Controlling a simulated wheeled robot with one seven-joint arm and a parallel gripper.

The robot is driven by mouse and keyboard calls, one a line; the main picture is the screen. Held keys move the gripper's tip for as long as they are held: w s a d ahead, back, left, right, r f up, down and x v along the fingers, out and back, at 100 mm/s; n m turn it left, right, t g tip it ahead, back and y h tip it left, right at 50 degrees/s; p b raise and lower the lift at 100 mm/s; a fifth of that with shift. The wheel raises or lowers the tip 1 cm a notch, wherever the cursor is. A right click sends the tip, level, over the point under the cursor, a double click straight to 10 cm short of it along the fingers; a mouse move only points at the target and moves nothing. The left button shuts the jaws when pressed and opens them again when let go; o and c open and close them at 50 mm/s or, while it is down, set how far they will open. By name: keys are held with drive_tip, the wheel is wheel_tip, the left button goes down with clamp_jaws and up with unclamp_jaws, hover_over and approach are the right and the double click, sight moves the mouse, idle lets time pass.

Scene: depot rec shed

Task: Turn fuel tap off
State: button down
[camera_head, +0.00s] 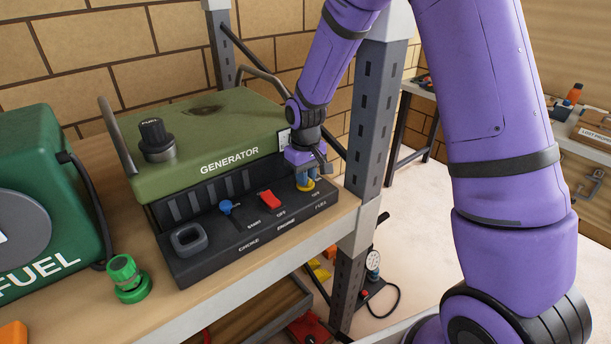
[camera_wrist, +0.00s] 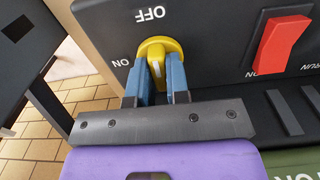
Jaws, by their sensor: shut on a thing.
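The fuel tap is a yellow round knob (camera_wrist: 154,50) on the generator's black control panel (camera_wrist: 210,45). In the head view, the tap (camera_head: 305,186) sits at the panel's right end above the word FUEL. My gripper (camera_wrist: 160,72) is shut on the tap, with one blue finger on each side of its grip. In the wrist view, the labels look upside down: OFF is above the tap and ON is to its left. The grip, with a pale line, stands roughly in line with OFF. The fingers hide part of the tap.
A red engine switch (camera_head: 270,200) and blue choke knob (camera_head: 225,207) sit beside the tap on the green generator (camera_head: 215,135). A shelf post (camera_head: 372,110) stands close right. A green fuel can (camera_head: 40,190) and green cap (camera_head: 128,279) are on the left of the shelf (camera_head: 215,300).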

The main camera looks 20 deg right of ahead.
idle(0.3)
drive_tip(key=c, duration=1.1)
unclamp_jaws()
drive_tip(key=shift+r, duration=0.1)
wheel_tip(320, 180, up, 11)
drive_tip(key=shift+f, duration=0.2)
drive_tip(key=s+d+r+m+t, duration=0.2)
drive_tip(key=s+d+r+t, duration=0.15)
drive_tip(key=s+r, duration=1.05)
drive_tip(key=s+d+r+m+t, duration=0.1)
drive_tip(key=s+d+r+t, duration=0.1)
drive_tip(key=s, duration=1.3)
drive_tip(key=shift+s+d+r, duration=0.35)
drive_tip(key=shift+d+r, duration=0.3)
drive_tip(key=shift+d, duration=0.05)
